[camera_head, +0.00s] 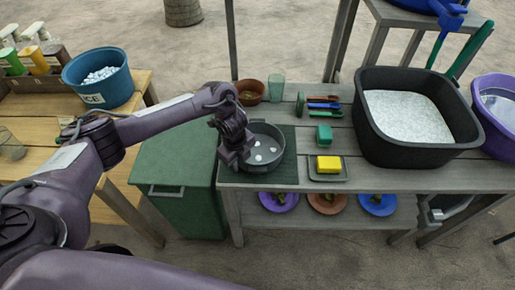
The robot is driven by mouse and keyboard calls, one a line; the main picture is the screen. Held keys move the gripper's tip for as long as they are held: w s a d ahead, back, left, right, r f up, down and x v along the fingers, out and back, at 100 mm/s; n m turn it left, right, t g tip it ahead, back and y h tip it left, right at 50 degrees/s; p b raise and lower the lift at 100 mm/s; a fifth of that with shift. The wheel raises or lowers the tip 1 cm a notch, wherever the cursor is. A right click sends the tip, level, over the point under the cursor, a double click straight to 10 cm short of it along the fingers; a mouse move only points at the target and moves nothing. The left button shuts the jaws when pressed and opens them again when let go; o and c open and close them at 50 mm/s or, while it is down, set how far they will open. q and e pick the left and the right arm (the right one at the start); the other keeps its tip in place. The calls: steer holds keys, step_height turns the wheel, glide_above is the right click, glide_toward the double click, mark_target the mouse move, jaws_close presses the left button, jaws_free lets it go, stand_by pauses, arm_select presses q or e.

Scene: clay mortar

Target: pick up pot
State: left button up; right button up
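A dark grey round pot (270,138) stands on a dark green ribbed mat (286,178) at the left end of the grey wooden table. A few small white pieces lie inside it. My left gripper (238,160) is at the pot's left side, pointing down over its rim area. The gripper's body hides its fingertips and part of the pot's left wall, so I cannot tell whether it holds the pot. My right gripper is not in view.
A black tub (372,140) of pale grains stands to the right. A yellow sponge (328,165) on a tray, a green block (324,134), a brown bowl (250,91) and a glass (276,91) are near. A green bin (172,200) stands left of the table.

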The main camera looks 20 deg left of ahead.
arm_select(q)
jaws_close()
steer(key=shift+r, duration=0.1)
